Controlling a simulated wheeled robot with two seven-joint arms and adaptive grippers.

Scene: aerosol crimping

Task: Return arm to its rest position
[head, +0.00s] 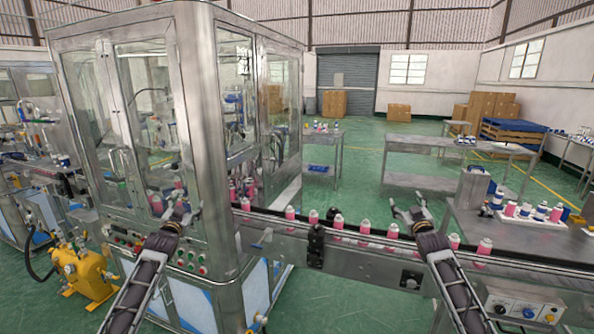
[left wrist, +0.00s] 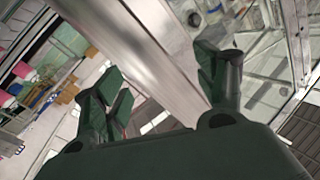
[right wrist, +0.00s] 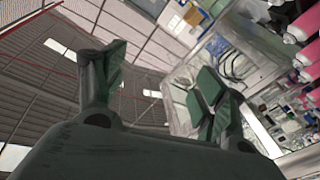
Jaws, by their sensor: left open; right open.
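My left gripper (head: 182,214) is raised in front of the control panel of the glass-walled crimping machine. It is open and empty, and its spread fingers also show in the left wrist view (left wrist: 165,95). My right gripper (head: 412,212) is raised by the conveyor on the right. It is open and empty, and its spread fingers also show in the right wrist view (right wrist: 160,85). Both of my arms reach up from the bottom of the head view. Whether either gripper touches anything cannot be told for certain.
The steel-framed machine (head: 190,60) stands close on the left. A conveyor (head: 370,262) carries several pink cans (head: 338,222) across the front right. A yellow tank (head: 88,266) stands at lower left. A table (head: 540,228) with bottles is at right. Green floor lies open beyond.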

